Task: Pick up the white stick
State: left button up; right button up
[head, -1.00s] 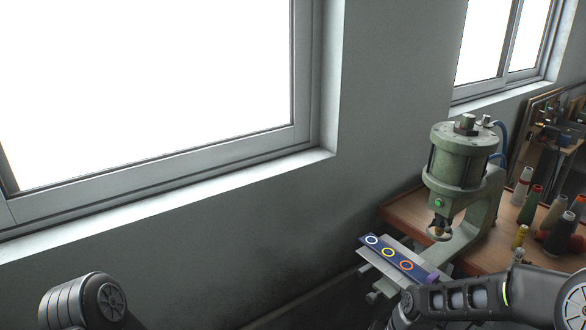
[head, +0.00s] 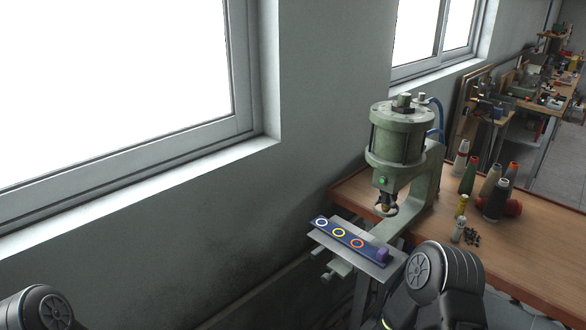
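No white stick shows clearly in the head view. A small pale upright cylinder (head: 457,231) stands at the front of the wooden table; I cannot tell whether it is the stick. Parts of my two arms show at the lower left and lower right, but neither gripper is in the picture. My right arm stands in front of part of the table's near edge.
A green pneumatic press (head: 401,140) stands on the wooden table (head: 535,245). A plate in front of it carries a dark blue strip (head: 340,233) with coloured rings. Several thread cones, a dark red spool (head: 512,207) and small dark pieces (head: 472,238) lie to the right.

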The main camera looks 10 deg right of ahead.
aim_at(457, 234)
jog(key=z, duration=1.45)
